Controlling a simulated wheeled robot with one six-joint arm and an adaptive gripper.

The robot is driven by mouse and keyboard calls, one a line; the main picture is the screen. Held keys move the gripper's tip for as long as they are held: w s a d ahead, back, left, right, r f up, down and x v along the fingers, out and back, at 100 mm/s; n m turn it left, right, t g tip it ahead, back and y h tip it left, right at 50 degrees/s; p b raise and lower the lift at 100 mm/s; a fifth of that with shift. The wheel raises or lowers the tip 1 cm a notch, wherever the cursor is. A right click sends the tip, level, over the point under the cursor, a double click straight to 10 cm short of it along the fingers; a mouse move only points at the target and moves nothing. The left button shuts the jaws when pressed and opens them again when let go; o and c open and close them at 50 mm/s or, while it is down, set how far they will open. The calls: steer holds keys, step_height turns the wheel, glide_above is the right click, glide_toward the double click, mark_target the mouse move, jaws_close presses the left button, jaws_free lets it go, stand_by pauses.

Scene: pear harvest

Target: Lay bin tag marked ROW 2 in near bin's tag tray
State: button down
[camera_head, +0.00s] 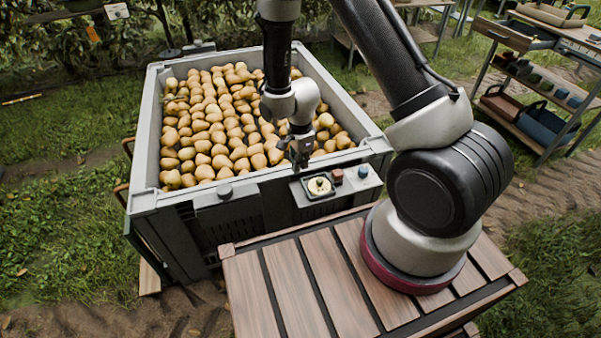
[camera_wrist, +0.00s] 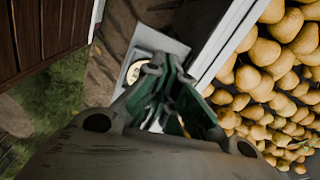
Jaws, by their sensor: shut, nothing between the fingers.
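I cannot read any marking on the tag. My gripper (camera_head: 299,164) hangs just above and left of the tray, its fingers closed and empty. In the wrist view the shut fingertips (camera_wrist: 165,72) partly cover the cream tag (camera_wrist: 148,42) and the grey tray (camera_wrist: 176,48).
A slatted wooden platform (camera_head: 290,280) lies in front. Shelving with crates (camera_head: 545,120) stands at far right.

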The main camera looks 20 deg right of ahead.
mark_target(319, 196)
steer(key=s+d+n, duration=0.4)
steer(key=s+n, duration=0.3)
steer(key=n, duration=0.4)
step_height(319, 196, down, 10)
steer(key=shift+s+r, duration=0.1)
steer(key=shift+s, duration=0.05)
steer(key=w, duration=0.1)
steer(key=w+d, duration=0.1)
steer(key=w, duration=0.1)
steer(key=shift+d+f, duration=0.15)
steer(key=shift+f, duration=0.15)
steer(key=shift+w+d, duration=0.2)
steer(key=shift+w, duration=0.15)
